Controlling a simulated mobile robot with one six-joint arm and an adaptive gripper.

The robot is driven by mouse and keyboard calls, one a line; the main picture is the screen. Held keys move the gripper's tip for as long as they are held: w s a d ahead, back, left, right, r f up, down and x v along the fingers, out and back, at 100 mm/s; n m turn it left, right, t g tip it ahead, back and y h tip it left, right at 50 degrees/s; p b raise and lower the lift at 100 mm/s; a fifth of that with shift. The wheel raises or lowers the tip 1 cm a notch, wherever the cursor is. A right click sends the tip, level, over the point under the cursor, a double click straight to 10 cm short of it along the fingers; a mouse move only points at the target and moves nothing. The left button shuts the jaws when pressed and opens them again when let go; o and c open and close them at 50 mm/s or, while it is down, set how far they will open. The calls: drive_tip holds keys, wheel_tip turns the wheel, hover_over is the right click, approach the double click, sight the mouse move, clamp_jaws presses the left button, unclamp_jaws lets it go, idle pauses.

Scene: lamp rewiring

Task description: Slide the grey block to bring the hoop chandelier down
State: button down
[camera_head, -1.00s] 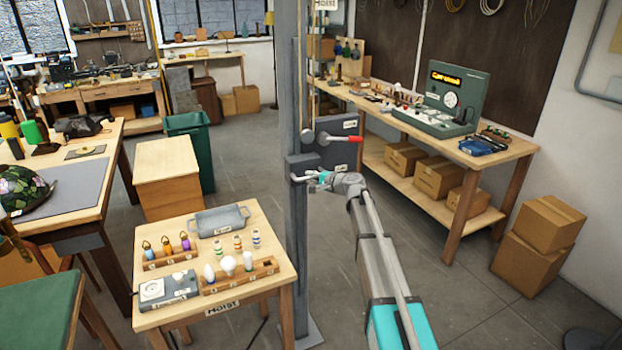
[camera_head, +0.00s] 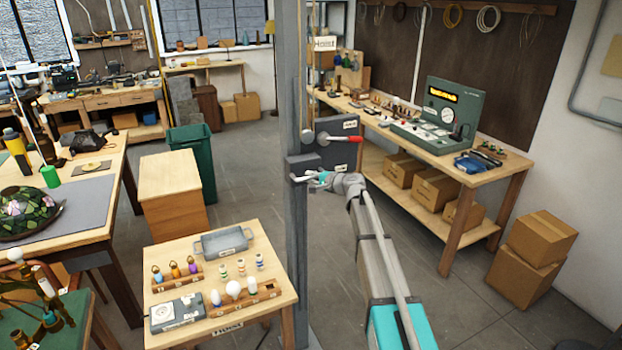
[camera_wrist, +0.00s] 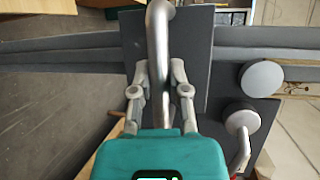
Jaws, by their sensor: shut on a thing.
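The grey block (camera_head: 299,163) sits on the tall grey post (camera_head: 290,90) in the middle of the head view. A pale metal handle sticks out from it and shows as an upright bar (camera_wrist: 157,45) in the wrist view. My gripper (camera_head: 317,179) is shut on this handle, with one finger on each side of it in the wrist view (camera_wrist: 160,85). A brass frame with curved arms and green parts (camera_head: 28,295), perhaps the hoop chandelier, shows at the lower left edge. Its rest is cut off, and I cannot tell whether it hangs.
A dark box (camera_head: 337,150) with a red-tipped lever (camera_head: 345,139) is just above my gripper. A small wooden table (camera_head: 165,255) with bulbs and a tray stands left of the post. A workbench (camera_head: 490,170) stands at the right.

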drive_tip(key=shift+w+r, duration=0.2)
drive_tip(key=shift+r, duration=0.15)
drive_tip(key=c, duration=0.6)
unclamp_jaws()
drive_tip(key=shift+s, duration=0.15)
drive_tip(key=shift+f, duration=0.2)
wheel_tip(320, 180, down, 30)
drive_tip(key=b, duration=3)
drive_tip(key=shift+s, duration=0.1)
